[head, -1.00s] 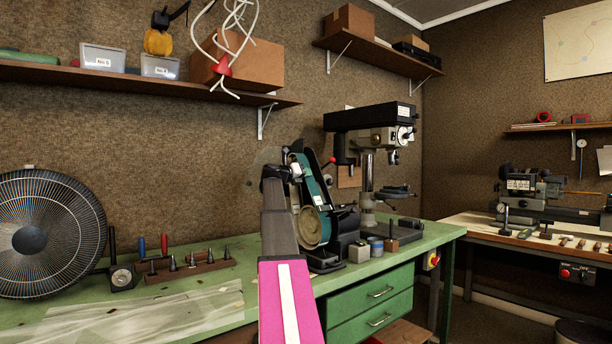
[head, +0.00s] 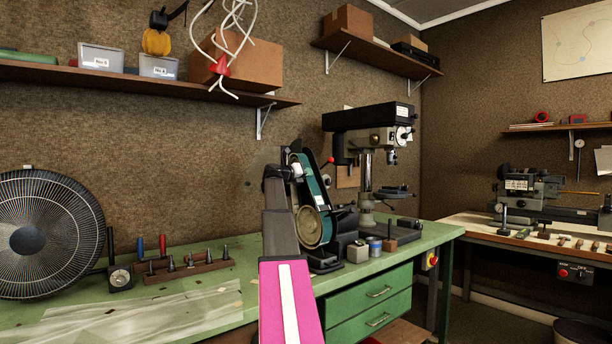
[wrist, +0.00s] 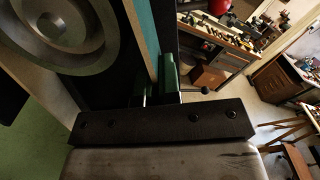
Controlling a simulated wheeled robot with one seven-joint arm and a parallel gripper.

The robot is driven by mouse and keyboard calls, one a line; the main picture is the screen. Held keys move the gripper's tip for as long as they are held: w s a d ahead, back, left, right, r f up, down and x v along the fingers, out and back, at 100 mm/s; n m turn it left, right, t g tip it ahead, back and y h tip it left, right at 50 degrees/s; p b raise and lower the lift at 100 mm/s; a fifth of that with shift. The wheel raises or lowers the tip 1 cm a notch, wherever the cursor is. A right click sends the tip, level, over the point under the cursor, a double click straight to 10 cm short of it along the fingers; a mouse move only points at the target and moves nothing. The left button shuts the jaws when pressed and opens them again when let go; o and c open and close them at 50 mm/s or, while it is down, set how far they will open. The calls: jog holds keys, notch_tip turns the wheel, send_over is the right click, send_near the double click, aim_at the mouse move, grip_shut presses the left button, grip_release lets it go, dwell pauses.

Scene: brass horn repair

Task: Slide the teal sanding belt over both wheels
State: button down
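The belt sander stands on the green bench in the head view. Its teal sanding belt (head: 317,186) runs up its tilted frame, and the large tan lower wheel (head: 308,227) shows at the foot. The upper wheel is mostly hidden behind my gripper (head: 283,172), which is close to the left of the belt's upper part. I cannot tell whether the belt sits fully around both wheels.
A drill press (head: 367,150) stands behind the sander to the right. Small tins (head: 375,246) and a block (head: 357,252) lie close by on the green bench (head: 220,265). A fan (head: 42,235) is at far left. A dark bolted bar (wrist: 165,122) crosses the wrist view.

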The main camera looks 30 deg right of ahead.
jog(key=shift+d, duration=0.25)
jog(key=c, duration=1.2)
grip_release()
jog(key=shift+c, duration=0.2)
jog(key=shift+a, duration=0.1)
jog(key=a, duration=0.6)
jog(key=shift+s+a, duration=0.25)
jog(key=shift+a, duration=0.15)
